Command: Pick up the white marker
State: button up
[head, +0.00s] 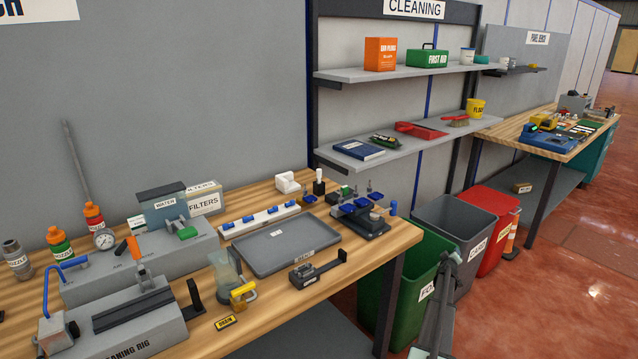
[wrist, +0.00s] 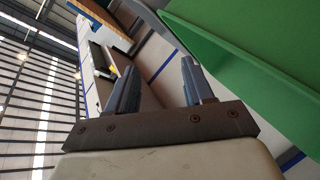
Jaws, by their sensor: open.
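I cannot make out a white marker for certain in either view. A small upright black-and-white item (head: 319,184) stands at the back of the wooden bench, too small to identify. My gripper (wrist: 160,66) is open in the wrist view, with its two grey fingers apart and nothing between them. It points up past a large green surface (wrist: 265,60), likely the green bin, with the ceiling behind.
The wooden bench (head: 385,245) holds a grey tray (head: 290,249), a white rail with blue clips (head: 258,220), a cleaning rig (head: 130,318) and bottles. Green (head: 388,298), grey (head: 455,226) and red (head: 487,212) bins stand right of it. Shelves (head: 400,74) hang above.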

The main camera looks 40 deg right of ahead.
jog(key=w+a+r+y, duration=0.2)
jog(key=r+y, duration=0.1)
jog(key=r, duration=0.4)
jog(key=w+a+r+y, duration=0.2)
jog(key=r, duration=0.5)
jog(key=s+a+r+m+g+y, duration=0.1)
jog(key=s+a+r+g+y, duration=0.15)
jog(key=a+r, duration=0.45)
jog(key=s+a+r+m+g+y, duration=0.2)
jog(key=s+a+r+g, duration=0.25)
jog(key=r, duration=0.55)
notch_tip(320, 180, up, 18)
jog(key=m+t, duration=0.3)
jog(key=m, duration=0.4)
send_over(319, 172)
jog(key=s+a, duration=0.2)
jog(key=a, duration=0.3)
jog(key=shift+d+x, duration=0.15)
jog(key=shift+x, duration=3.4)
jog(key=shift+d+x, duration=0.15)
jog(key=shift+x, duration=3.4)
jog(key=shift+w+r, duration=0.15)
jog(key=shift+w, duration=0.05)
